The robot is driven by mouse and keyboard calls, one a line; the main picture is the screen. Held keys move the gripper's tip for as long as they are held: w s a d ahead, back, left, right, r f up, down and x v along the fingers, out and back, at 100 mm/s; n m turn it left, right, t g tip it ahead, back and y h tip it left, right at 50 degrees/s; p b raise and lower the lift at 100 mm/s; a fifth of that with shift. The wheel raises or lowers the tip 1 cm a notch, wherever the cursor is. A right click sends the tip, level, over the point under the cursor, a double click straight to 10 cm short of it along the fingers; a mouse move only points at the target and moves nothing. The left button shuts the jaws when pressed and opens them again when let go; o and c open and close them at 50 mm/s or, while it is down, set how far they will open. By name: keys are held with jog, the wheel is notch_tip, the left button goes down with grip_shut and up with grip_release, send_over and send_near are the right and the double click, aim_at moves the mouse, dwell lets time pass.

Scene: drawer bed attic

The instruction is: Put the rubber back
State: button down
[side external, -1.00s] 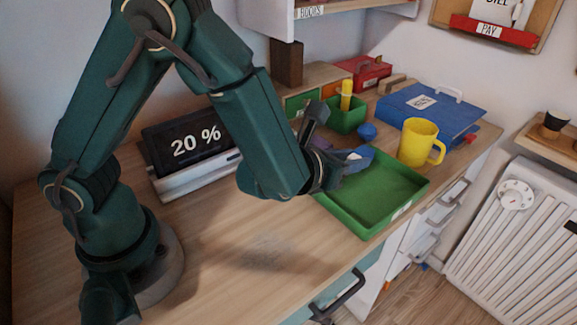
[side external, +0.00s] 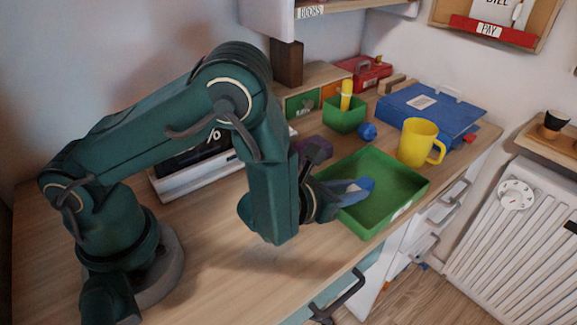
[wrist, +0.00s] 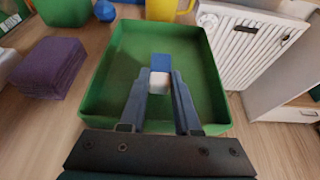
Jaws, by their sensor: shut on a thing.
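The rubber (wrist: 160,64), a small block with a blue part and a white part, is between the fingertips of my gripper (wrist: 160,82) in the wrist view. My gripper is shut on it. The green tray (wrist: 205,100) lies beneath, with the rubber over its interior, left of the middle in the side view. In the side view my gripper (side external: 357,188) reaches in over the left wall of the tray (side external: 408,184); the rubber is mostly hidden by the fingers. I cannot tell whether the rubber touches the tray floor.
A yellow mug (side external: 416,142) stands close behind the tray, beside a blue binder (side external: 415,104). A green pot (side external: 345,118), a blue round object (side external: 367,131) and a folded purple cloth (wrist: 48,66) are nearby. The desk front is clear.

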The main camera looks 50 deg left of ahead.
jog(key=shift+f, duration=0.45)
jog(key=shift+f, duration=0.15)
jog(key=c, duration=0.6)
grip_release()
jog(key=shift+s+r, duration=0.25)
jog(key=shift+v, duration=3.5)
